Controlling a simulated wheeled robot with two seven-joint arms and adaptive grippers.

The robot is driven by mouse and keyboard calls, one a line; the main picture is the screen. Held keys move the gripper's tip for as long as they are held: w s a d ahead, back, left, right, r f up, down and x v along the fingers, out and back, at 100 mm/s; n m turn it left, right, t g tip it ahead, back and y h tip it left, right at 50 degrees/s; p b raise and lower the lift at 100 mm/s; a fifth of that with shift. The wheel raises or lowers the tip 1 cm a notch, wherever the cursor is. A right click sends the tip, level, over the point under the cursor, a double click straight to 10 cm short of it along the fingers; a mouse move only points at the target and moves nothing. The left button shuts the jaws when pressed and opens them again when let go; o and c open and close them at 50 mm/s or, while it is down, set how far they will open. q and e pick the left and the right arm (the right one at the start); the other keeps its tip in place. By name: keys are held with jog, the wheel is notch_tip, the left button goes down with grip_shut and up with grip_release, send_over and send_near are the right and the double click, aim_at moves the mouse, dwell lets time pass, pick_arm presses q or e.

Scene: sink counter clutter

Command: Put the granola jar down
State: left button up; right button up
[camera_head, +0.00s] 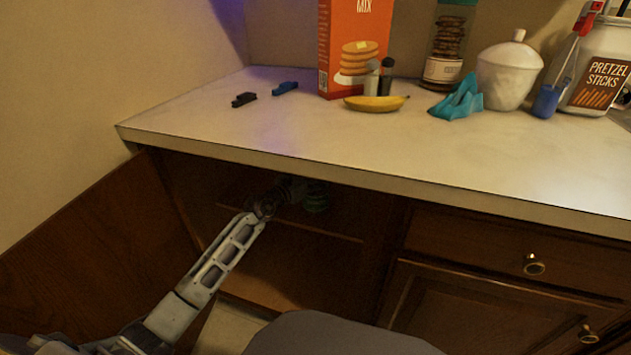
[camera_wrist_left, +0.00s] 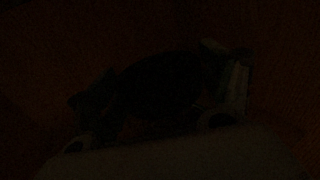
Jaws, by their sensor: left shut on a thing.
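My left arm reaches into the open, dark cabinet under the counter. My left gripper (camera_head: 297,189) is inside, shut on a greenish, ridged thing that appears to be the granola jar (camera_head: 316,199). Most of the jar is lost in shadow, so its label, contents and exact tilt cannot be told. Whether it touches the shelf is also unclear. The left wrist view is almost black; a dark bulky shape, likely the jar (camera_wrist_left: 160,85), fills the space between the fingers of the left gripper (camera_wrist_left: 165,92). My right gripper is not in view.
The cabinet door (camera_head: 75,255) stands open at the left. A shelf edge (camera_head: 335,234) crosses inside the cabinet, below the gripper. The countertop (camera_head: 260,130) overhangs it.

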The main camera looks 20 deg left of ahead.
pick_arm(q)
jog(key=shift+f+b, duration=0.8)
jog(key=shift+f, duration=0.55)
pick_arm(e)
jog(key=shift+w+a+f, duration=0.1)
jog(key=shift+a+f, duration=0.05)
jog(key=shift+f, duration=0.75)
pick_arm(q)
jog(key=shift+f, duration=0.1)
jog(key=o, duration=1.8)
jog(key=shift+f, duration=0.1)
jog(key=shift+r, duration=0.2)
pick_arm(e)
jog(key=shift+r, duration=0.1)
pick_arm(q)
jog(key=shift+f, duration=0.1)
